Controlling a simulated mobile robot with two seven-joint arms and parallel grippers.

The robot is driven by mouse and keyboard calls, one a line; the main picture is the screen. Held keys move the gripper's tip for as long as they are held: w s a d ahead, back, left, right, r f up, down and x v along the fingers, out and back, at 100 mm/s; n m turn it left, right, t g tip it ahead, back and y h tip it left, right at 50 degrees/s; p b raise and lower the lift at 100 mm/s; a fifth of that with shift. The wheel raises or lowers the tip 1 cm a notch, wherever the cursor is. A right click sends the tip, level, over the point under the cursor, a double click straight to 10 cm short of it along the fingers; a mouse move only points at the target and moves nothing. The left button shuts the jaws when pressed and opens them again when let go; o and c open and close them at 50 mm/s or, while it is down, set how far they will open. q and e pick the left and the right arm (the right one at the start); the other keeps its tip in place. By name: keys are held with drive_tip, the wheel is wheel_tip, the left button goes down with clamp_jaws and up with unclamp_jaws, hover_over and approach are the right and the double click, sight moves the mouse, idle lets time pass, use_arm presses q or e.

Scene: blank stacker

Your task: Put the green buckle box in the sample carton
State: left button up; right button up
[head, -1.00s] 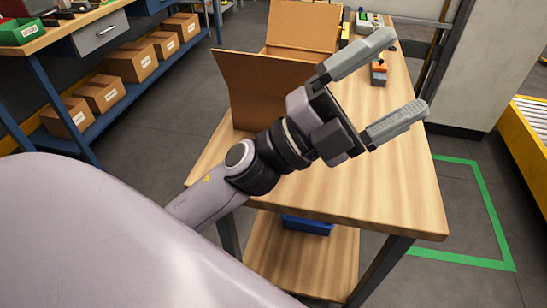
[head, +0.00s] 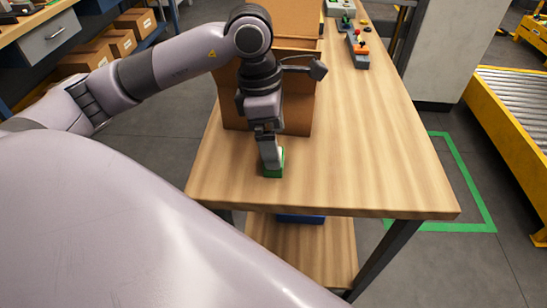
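The green buckle box (head: 274,172) sits on the wooden table near its front left. My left gripper (head: 270,158) points straight down at the box, and one grey finger covers part of it. The other finger is hidden, so I cannot tell whether the fingers are closed on the box. An open cardboard carton (head: 298,121), which looks like the sample carton, stands just behind the gripper with a flap raised at the back. My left arm hides part of the carton, and its inside is not visible. My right gripper is not in view.
The wooden table (head: 372,160) is clear on the right. A grey device with coloured buttons (head: 357,52) stands at its back. A blue bin (head: 300,219) is on the lower shelf. A yellow-framed conveyor (head: 510,120) stands at right, and cardboard boxes (head: 120,43) sit on a left shelf.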

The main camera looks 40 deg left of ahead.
sight(277, 173)
use_arm(q)
drive_tip(key=shift+w+a+y, duration=0.1)
drive_tip(key=shift+a+y, duration=0.2)
drive_tip(key=shift+a, duration=0.4)
drive_tip(key=shift+a+f, duration=0.1)
drive_tip(key=shift+f, duration=0.2)
drive_tip(key=f, duration=0.4)
drive_tip(key=w+f, duration=0.1)
drive_tip(key=f, duration=0.1)
drive_tip(key=shift+d+f+p, duration=0.15)
drive_tip(key=shift+d+p, duration=0.15)
drive_tip(key=shift+d, duration=0.1)
drive_tip(key=c, duration=1.3)
drive_tip(key=shift+o, duration=0.2)
drive_tip(key=shift+r, duration=0.2)
